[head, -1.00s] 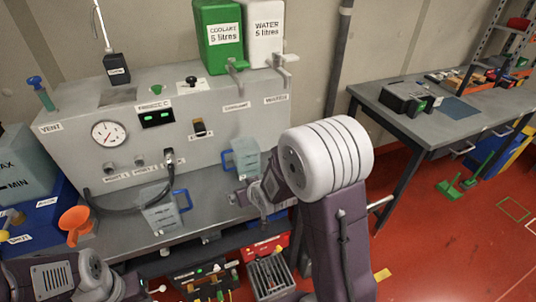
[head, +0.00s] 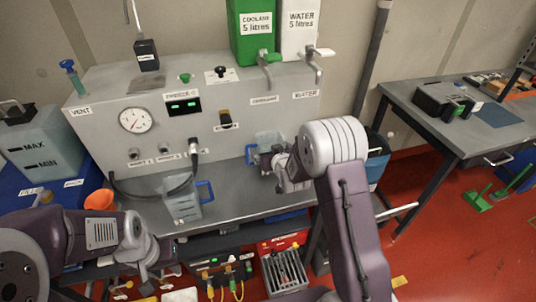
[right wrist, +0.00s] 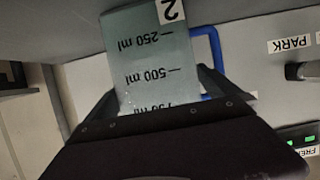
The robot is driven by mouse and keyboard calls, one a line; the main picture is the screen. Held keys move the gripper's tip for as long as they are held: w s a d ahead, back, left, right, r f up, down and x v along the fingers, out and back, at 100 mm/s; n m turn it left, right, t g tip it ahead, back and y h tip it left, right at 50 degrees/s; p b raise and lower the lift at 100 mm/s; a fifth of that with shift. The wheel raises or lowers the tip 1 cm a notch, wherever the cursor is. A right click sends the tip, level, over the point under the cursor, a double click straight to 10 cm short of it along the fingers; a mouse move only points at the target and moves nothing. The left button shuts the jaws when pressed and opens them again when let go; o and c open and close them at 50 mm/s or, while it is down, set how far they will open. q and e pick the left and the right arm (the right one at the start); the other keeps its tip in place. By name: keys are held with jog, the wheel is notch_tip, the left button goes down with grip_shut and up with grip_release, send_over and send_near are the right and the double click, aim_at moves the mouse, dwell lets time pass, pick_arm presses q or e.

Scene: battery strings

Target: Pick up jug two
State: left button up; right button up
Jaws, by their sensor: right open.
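Jug two (right wrist: 150,60) is a clear jug with ml marks, a "2" label and a blue handle (right wrist: 208,40). It appears upside down in the right wrist view. In the head view this jug (head: 266,140) stands at the back of the grey bench, partly hidden by my right gripper (head: 272,162). My right gripper (right wrist: 150,85) is open, with its dark fingers on either side of the jug; contact cannot be told. My left gripper (head: 150,268) is low at the left, in front of the bench, its jaws unclear.
Another clear jug with a blue handle (head: 183,206) stands on the bench (head: 232,190) to the left, near a black hose (head: 150,195). An orange funnel (head: 98,200) is further left. The grey panel (head: 160,90) and taps (head: 318,70) stand behind.

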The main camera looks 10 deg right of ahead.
aim_at(269, 134)
jog(key=x, duration=0.2)
jog(key=shift+w+f, duration=0.25)
jog(key=shift+s+r, duration=0.15)
jog(key=c, duration=1.9)
jog(key=shift+c, duration=0.2)
jog(key=shift+r, duration=0.1)
jog(key=shift+r, duration=0.4)
jog(key=r, duration=0.2)
jog(key=d+r, duration=0.1)
jog(key=shift+s+r, duration=0.3)
jog(key=shift+r, duration=0.1)
jog(key=s+d+r, duration=0.6)
jog(key=s+d, duration=0.1)
jog(key=shift+s+d, duration=0.2)
jog(key=shift+s, duration=0.1)
